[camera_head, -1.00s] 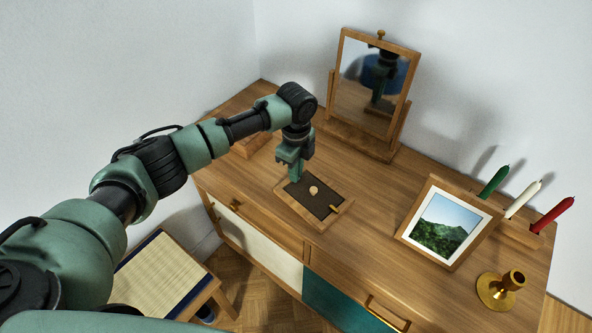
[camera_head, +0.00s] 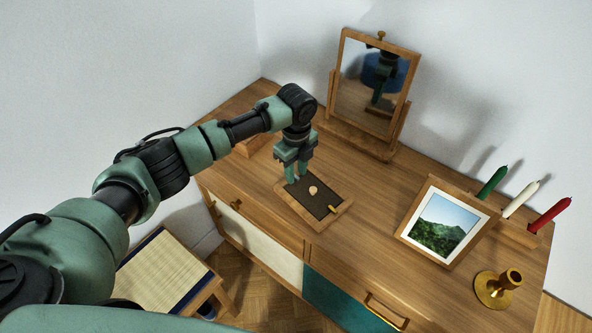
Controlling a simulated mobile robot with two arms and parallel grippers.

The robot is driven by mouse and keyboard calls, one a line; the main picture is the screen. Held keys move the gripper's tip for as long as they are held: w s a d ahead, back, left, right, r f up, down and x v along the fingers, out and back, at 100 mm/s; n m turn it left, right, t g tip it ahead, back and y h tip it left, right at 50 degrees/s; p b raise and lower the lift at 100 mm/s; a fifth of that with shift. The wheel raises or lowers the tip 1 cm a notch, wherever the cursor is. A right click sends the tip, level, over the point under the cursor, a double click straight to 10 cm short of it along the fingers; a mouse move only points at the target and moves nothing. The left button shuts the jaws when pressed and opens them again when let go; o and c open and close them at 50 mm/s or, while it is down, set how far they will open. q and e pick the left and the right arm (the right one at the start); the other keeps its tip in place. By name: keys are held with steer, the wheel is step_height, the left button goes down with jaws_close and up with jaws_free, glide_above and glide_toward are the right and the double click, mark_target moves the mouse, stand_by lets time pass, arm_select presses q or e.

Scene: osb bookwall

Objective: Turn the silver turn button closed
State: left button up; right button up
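A small wooden frame (camera_head: 318,226) lies flat on the dresser top, with a dark back panel (camera_head: 321,204) and a pale round knob (camera_head: 313,190) near its middle. A brass-coloured turn button (camera_head: 333,209) sits at its right edge. I cannot make out the silver turn button; my gripper covers the frame's far left end. My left gripper (camera_head: 296,178) points down over that end, its two fingers apart with nothing visible between them. I cannot tell whether the fingertips touch the frame. My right gripper is not in view.
A tilting mirror (camera_head: 374,87) stands behind my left gripper. A landscape picture (camera_head: 442,226), a candle rack (camera_head: 519,235) and a brass candle holder (camera_head: 492,291) stand at right. The dresser top (camera_head: 375,185) is bare between frame and picture.

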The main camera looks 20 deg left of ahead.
mark_target(296, 177)
arm_select(q)
step_height(296, 177, up, 8)
steer(key=b, duration=0.1)
stand_by(0.4)
steer(key=shift+f, duration=0.2)
